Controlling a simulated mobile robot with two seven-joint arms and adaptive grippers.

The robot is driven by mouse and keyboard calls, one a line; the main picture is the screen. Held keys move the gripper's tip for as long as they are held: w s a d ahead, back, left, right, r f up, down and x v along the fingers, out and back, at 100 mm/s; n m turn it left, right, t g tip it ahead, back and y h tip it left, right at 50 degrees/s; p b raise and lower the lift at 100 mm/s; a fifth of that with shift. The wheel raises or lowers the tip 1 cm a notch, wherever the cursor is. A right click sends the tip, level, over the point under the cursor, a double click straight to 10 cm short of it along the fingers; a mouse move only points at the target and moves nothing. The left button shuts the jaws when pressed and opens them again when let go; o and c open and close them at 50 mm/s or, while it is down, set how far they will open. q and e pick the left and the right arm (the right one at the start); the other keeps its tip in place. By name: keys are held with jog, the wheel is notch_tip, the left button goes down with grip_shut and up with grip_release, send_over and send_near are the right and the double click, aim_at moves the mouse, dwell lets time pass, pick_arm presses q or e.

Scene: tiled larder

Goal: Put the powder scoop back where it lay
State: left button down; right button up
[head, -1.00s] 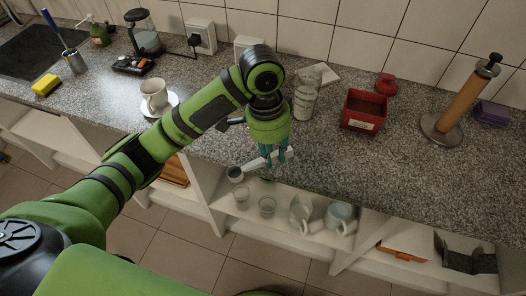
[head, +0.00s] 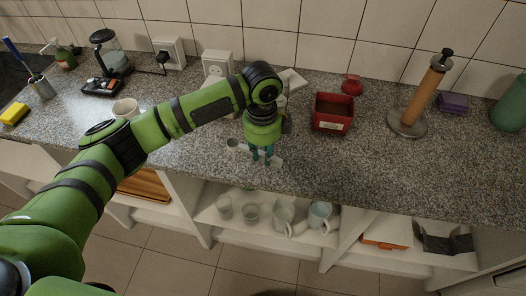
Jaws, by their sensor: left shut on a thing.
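My left gripper (head: 262,156) is shut on the powder scoop, holding it by its pale handle (head: 276,163). The scoop's round bowl (head: 233,144) points left of the fingers. The scoop shows over the front part of the speckled counter; I cannot tell whether it touches the top. A red tub (head: 333,124) with brown powder inside and a label on its front stands on the counter to the right of the gripper. My right gripper is not in view.
A clear jar behind my gripper is mostly hidden. A cup (head: 125,108) is partly hidden by my arm. Glasses and mugs (head: 284,214) fill the shelf below. The front right counter is clear.

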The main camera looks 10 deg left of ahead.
aim_at(263, 160)
pick_arm(q)
jog(key=shift+r+p, duration=0.1)
jog(key=shift+p, duration=0.55)
jog(key=shift+f+b, duration=1.05)
jog(key=shift+f, duration=1.6)
jog(key=shift+p, duration=0.45)
jog(key=shift+f, duration=0.1)
jog(key=shift+f, duration=0.5)
